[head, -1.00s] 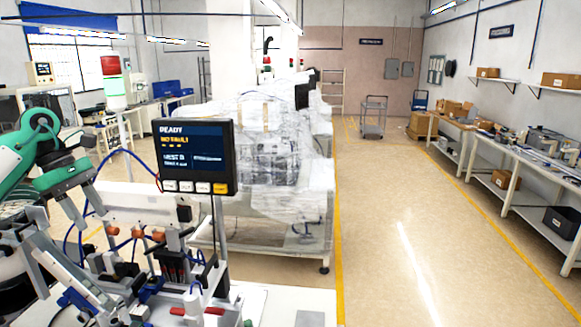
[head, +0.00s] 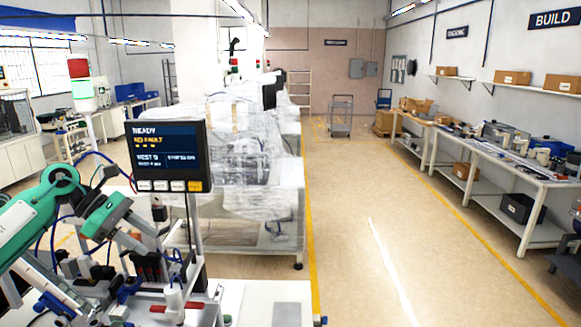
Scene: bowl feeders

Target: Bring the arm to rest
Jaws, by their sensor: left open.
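My left arm, green and white, comes in from the left edge, bent at a green joint. Its left gripper (head: 138,247) is open and points down to the right, over the bench fixtures; its fingers are small and blend with the parts behind them. I see nothing between the fingers. My right gripper is not in view. A dark display (head: 167,157) on a post stands just right of the left arm and reads READY and NO FAULT.
A bench (head: 255,300) with fixtures, cables and a red-handled clamp (head: 173,303) lies below the arm. A plastic-wrapped machine (head: 245,150) stands behind the display. A red, green and white signal tower (head: 82,88) is at left. An open aisle (head: 370,220) and a long workbench (head: 480,165) lie right.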

